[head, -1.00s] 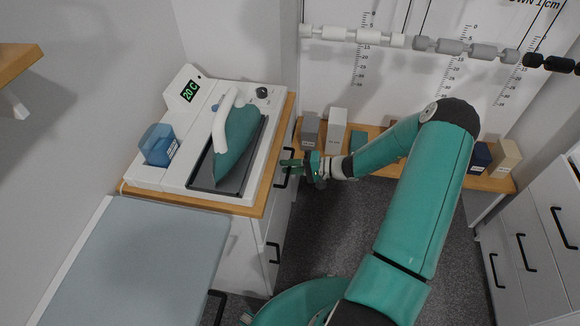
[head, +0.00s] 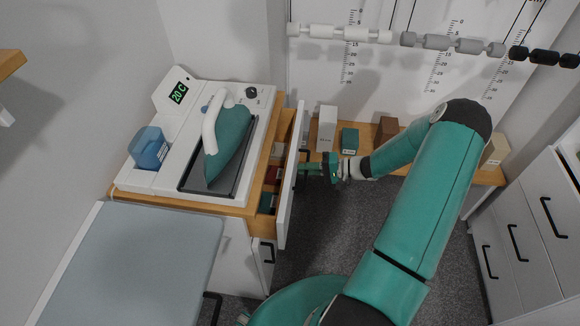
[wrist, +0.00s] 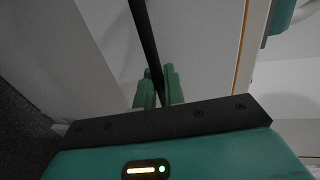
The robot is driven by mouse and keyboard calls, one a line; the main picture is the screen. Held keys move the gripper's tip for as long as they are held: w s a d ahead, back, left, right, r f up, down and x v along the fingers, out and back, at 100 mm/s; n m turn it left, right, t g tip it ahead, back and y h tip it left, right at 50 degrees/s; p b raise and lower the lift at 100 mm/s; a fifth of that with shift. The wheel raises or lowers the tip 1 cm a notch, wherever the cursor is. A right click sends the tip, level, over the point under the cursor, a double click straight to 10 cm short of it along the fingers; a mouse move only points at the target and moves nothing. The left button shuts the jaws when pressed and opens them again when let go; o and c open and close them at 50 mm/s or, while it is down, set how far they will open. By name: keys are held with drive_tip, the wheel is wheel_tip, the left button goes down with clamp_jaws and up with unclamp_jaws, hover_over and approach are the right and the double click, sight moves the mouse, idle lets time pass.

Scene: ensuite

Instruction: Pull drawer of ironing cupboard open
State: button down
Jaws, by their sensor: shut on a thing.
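The ironing cupboard (head: 236,208) stands left of centre in the head view, with a wooden top and white fronts. Its upper drawer (head: 290,190) is partly open, sticking out to the right. Several coloured items show inside it. My gripper (head: 318,170) is at the outer face of the drawer front, at its black handle (head: 304,158). In the wrist view the handle (wrist: 146,40) is a dark bar running down between the two green fingers of my gripper (wrist: 158,90). The fingers are shut on it.
A steam iron (head: 229,142) rests on a white station on the cupboard top, with a blue tank (head: 149,148) beside it. An ironing board (head: 130,260) lies in front. Boxes (head: 327,128) stand on a low shelf behind. White drawers (head: 530,225) stand at right, with dark floor between.

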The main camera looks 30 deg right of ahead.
drive_tip(key=f+v, duration=0.2)
drive_tip(key=v, duration=1.1)
drive_tip(key=shift+s+d+f, duration=0.25)
drive_tip(key=shift+d+f, duration=0.05)
drive_tip(key=shift+d, duration=0.15)
drive_tip(key=c, duration=1.7)
unclamp_jaws()
drive_tip(key=v, duration=1.3)
drive_tip(key=shift+s+d, duration=0.15)
drive_tip(key=shift+d, duration=0.15)
